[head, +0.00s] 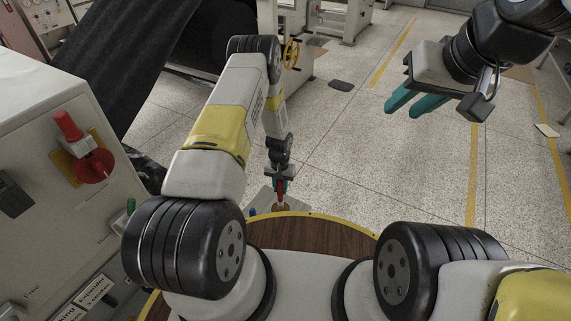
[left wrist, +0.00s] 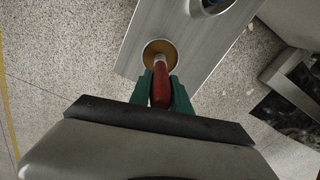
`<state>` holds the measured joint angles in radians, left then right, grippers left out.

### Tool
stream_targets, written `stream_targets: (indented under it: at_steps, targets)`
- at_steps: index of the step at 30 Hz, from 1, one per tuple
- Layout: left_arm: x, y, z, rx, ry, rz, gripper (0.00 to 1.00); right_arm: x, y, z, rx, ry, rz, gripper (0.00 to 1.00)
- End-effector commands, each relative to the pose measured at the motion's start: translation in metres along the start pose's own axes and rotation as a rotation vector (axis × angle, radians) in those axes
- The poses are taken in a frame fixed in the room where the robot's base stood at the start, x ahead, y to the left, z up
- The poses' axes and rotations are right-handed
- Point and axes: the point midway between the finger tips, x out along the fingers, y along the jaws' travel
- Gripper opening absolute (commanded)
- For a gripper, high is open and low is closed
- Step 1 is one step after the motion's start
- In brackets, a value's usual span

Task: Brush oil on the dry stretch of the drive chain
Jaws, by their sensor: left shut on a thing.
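My left gripper (head: 280,183) is shut on a red handle (left wrist: 160,84), held between its green fingers, as the left wrist view (left wrist: 161,95) shows. The handle's far end is at a round amber-brown disc or opening (left wrist: 160,55) on a grey metal plate (left wrist: 195,40). I cannot tell whether it touches or goes in, and no bristles show. The red handle also shows in the head view (head: 280,188). My right gripper (head: 405,112) is open and empty, its teal fingers apart, high over the floor at the right. I cannot make out the drive chain.
A white machine cabinet (head: 40,130) with a red rotary switch (head: 85,150) stands at the left. A black sheet or belt (head: 165,50) slopes behind it.

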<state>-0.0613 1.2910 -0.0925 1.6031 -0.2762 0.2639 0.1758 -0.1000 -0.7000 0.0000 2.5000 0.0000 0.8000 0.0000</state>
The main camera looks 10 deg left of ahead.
Motion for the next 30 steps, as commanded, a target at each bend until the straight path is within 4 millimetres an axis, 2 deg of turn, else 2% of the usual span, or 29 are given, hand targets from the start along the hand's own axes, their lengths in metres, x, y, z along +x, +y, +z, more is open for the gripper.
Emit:
stream_targets:
  at_steps: [8,30]
  targets:
    - [-0.004,0.0,0.0,0.0,0.001,0.0,0.0,0.0,0.0,0.0,0.0,0.0,0.0,0.32]
    - [-0.064,0.0,-0.001,0.0,0.002,0.0,0.0,0.0,0.0,0.0,0.0,0.0,0.0,0.32]
